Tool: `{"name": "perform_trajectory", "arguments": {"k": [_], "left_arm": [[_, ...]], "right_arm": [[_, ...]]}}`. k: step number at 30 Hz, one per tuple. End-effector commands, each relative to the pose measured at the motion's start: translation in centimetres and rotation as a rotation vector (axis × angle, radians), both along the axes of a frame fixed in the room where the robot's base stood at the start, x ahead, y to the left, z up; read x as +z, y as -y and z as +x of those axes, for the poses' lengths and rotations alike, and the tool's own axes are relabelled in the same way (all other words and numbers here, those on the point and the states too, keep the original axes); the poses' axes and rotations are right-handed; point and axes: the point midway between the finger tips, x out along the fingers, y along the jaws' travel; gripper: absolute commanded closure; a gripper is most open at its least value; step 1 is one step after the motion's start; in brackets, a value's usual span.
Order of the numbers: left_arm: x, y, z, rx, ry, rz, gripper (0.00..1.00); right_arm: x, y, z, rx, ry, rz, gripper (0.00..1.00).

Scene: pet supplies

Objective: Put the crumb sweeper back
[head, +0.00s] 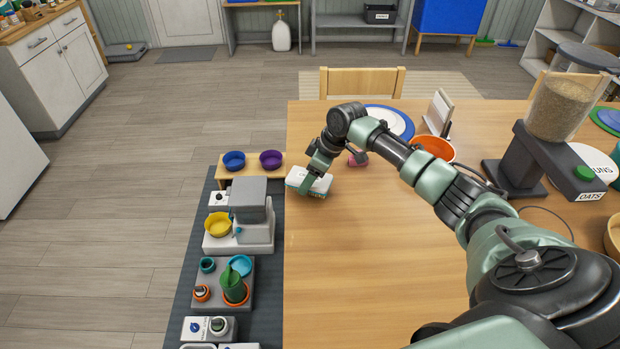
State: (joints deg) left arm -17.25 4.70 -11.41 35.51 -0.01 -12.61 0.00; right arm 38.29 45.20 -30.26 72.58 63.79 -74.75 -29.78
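The crumb sweeper (321,184) is a small white block with a teal lower edge, near the left edge of the wooden table. My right gripper (307,182) comes down on it from above. One green finger shows against its near side and the other is hidden, and the gripper looks shut on the sweeper. I cannot tell whether the sweeper touches the table. My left gripper is not in view.
A pink item (357,159) lies just behind my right wrist. An orange bowl (434,148), a blue-rimmed plate (402,120) and an oats dispenser (560,110) stand farther right. Left of the table, a low dark-matted surface (184,310) holds bowls and devices. The table's front left is clear.

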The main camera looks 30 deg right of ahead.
Motion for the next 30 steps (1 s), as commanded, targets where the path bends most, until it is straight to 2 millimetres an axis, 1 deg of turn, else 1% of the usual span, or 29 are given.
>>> {"name": "perform_trajectory", "arguments": {"k": [4,14,15,17,18,26,30], "left_arm": [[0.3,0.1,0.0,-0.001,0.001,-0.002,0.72],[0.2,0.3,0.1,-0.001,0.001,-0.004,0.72],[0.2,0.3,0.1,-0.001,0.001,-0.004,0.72],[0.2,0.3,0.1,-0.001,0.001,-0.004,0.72],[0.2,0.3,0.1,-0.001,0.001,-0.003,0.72],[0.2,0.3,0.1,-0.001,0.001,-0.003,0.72],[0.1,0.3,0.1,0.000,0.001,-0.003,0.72]], "right_arm": [[-1.2,0.0,0.0,-0.002,0.002,-0.001,0.71],[-1.5,0.0,0.0,-0.001,0.002,-0.001,0.71],[-1.6,0.0,0.0,-0.001,0.001,-0.001,0.36],[-1.5,0.0,0.0,-0.001,0.001,-0.001,0.19],[-1.5,0.0,0.0,-0.001,0.001,-0.001,0.17],[-1.5,0.0,0.0,-0.001,0.002,-0.001,0.17],[-0.7,0.2,-0.1,-0.002,0.004,-0.002,0.17]]}}
